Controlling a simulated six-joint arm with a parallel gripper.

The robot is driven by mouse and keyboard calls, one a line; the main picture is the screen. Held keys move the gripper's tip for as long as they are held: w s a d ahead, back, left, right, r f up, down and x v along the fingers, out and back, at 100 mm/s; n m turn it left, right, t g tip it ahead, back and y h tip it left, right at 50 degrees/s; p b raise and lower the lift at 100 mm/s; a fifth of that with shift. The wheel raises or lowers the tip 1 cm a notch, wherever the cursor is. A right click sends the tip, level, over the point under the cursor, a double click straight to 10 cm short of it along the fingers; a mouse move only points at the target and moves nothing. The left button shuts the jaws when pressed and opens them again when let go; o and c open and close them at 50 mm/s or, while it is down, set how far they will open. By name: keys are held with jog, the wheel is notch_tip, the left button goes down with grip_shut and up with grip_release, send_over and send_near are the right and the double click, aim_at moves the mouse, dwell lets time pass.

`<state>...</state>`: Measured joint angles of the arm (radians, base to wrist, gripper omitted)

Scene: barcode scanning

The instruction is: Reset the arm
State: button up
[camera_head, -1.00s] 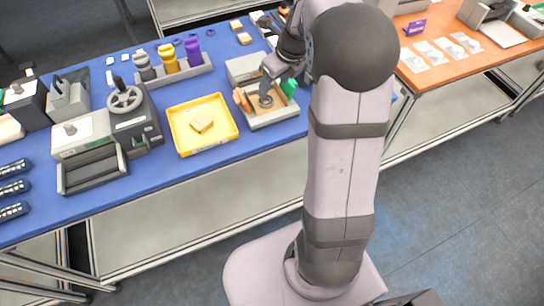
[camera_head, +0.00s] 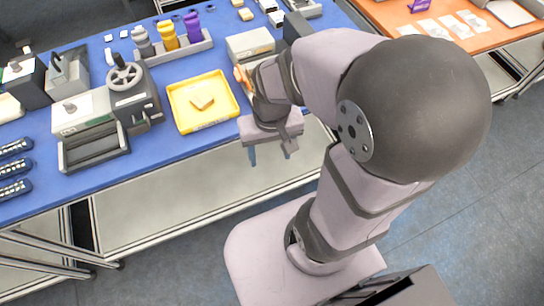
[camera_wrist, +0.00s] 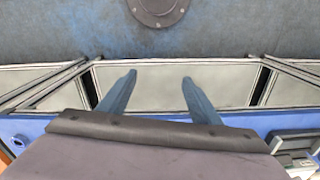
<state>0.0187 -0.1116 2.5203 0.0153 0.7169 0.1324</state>
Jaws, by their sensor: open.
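My gripper (camera_head: 268,155) hangs in front of the blue table's front edge in the head view, just right of and below the yellow tray. Its two blue-grey fingers stand apart with nothing between them in the wrist view (camera_wrist: 158,80). Behind the fingers, the wrist view shows the light panel under the table and the dark floor. My arm is folded back close to my body, and its large round joint covers the right middle of the head view.
A grey device with a wheel (camera_head: 130,97) and colored bottles in a holder (camera_head: 177,47) stand nearby. An orange table (camera_head: 392,17) is at the back right. Floor is open at right.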

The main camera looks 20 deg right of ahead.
jog(key=shift+s+a+f+n, duration=0.1)
jog(key=shift+s+f+n, duration=0.1)
jog(key=shift+s+n, duration=0.65)
jog(key=shift+w+f, duration=0.1)
jog(key=shift+w, duration=0.05)
notch_tip(320, 180, down, 52)
jog(key=b, duration=5.2)
jog(key=shift+f+b, duration=0.25)
jog(key=shift+b, duration=0.1)
